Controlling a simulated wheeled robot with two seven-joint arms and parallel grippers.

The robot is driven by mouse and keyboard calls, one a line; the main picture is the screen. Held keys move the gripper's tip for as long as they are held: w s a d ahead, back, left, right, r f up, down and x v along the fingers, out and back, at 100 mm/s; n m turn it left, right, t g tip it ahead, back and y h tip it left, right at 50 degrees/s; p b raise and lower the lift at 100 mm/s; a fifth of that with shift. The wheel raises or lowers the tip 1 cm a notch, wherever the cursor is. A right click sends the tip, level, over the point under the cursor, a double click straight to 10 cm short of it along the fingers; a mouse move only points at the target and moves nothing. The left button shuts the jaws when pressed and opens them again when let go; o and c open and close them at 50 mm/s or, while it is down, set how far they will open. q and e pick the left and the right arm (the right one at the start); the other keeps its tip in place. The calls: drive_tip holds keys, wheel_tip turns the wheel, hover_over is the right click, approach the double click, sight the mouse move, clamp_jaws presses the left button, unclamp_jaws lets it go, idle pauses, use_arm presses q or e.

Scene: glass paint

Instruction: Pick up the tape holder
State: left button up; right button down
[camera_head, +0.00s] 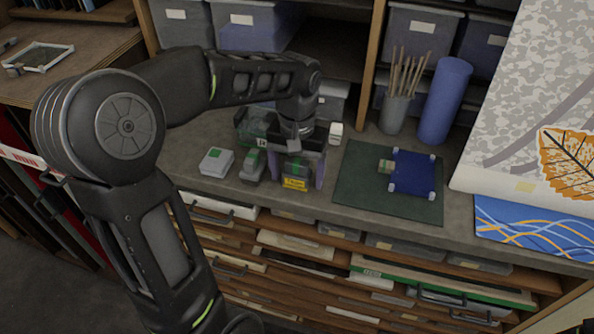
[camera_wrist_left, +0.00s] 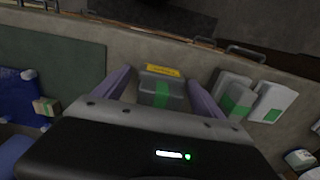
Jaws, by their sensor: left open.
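The grey tape holder (camera_head: 294,168), with a green band on top and a yellow label at its front, rests on the workbench near the front edge. It also shows in the left wrist view (camera_wrist_left: 161,90) between the two fingers. My left gripper (camera_head: 298,177) is open above and around it, pointing down, with one purple-grey finger on each side. In the left wrist view (camera_wrist_left: 157,82) a gap shows between each finger and the holder. The gripper body hides part of the holder in the head view. My right gripper is not in view.
A grey dispenser-like item (camera_head: 252,166) with green on it stands close left of the gripper, then a white box (camera_head: 216,161). A dark green mat (camera_head: 350,185) with a blue sheet (camera_head: 413,173) lies to the right. A brush cup (camera_head: 394,114) and blue roll (camera_head: 445,100) stand behind.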

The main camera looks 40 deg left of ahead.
sight(297, 162)
use_arm(q)
drive_tip(key=shift+c, duration=0.6)
drive_tip(key=c, duration=1.4)
wheel_tip(297, 162, up, 10)
idle(0.5)
drive_tip(key=o, duration=0.8)
drive_tip(key=c, duration=0.6)
